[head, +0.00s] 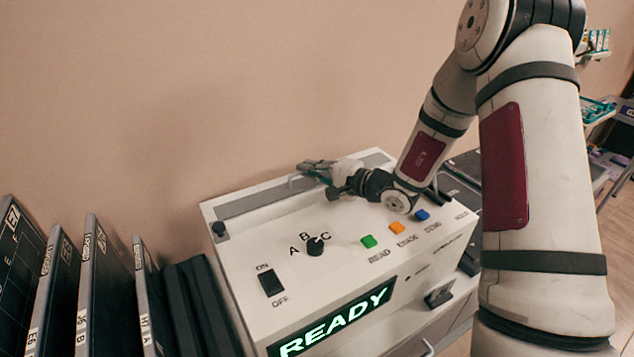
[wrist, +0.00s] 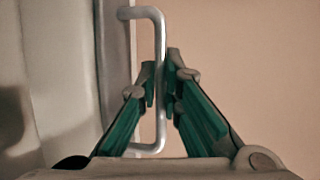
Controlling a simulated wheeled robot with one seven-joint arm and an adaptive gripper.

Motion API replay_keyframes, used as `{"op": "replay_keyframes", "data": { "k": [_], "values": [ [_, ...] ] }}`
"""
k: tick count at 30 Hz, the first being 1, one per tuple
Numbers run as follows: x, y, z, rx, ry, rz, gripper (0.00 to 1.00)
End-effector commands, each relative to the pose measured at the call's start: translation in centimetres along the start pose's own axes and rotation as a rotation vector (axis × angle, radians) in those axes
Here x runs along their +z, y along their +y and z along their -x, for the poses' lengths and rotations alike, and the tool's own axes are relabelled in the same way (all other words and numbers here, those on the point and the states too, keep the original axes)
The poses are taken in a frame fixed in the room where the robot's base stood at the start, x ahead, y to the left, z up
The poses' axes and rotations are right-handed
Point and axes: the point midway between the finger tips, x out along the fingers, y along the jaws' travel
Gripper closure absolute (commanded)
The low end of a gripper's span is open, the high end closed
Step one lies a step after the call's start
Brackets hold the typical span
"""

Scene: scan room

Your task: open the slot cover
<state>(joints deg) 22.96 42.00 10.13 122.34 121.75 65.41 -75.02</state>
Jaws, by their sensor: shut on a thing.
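The slot cover (head: 255,202) is a long grey strip along the back of the white machine's top. It lies flat there as far as I can see. Its silver U-shaped handle (wrist: 158,36) stands out from the grey strip (wrist: 115,60) in the wrist view, and the handle's end (head: 291,183) shows small in the head view. My gripper (head: 312,168) is over the back of the machine. Its green-padded fingers (wrist: 161,82) are shut on the handle's long bar, one on each side. My arm hides part of the machine's right side.
The white machine (head: 235,255) has a knob (head: 315,246), a black switch (head: 271,282), coloured buttons (head: 397,228) and a lit READY display (head: 335,320). Several black binders (head: 100,290) stand at the left. The wall (head: 150,120) is close behind.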

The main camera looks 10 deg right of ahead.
Motion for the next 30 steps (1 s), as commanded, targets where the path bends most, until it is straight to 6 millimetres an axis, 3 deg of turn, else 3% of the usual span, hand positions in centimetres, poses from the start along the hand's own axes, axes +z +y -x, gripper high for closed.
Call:
{"op": "replay_keyframes", "data": {
  "k": [4,14,15,16,26,30],
  "values": [
    [-0.6,0.0,-1.3,0.003,0.001,0.001,1.00],
    [-0.7,-0.2,-1.3,0.004,0.003,0.000,1.00],
    [-0.7,-0.2,-1.3,0.004,0.003,0.000,0.89],
    [-0.7,-0.2,-1.3,0.004,0.003,0.000,0.83],
    [-0.6,-0.2,-1.2,0.003,0.002,-0.001,0.83],
    [-0.7,-0.3,-0.1,0.003,0.003,0.000,0.83]
  ]
}}
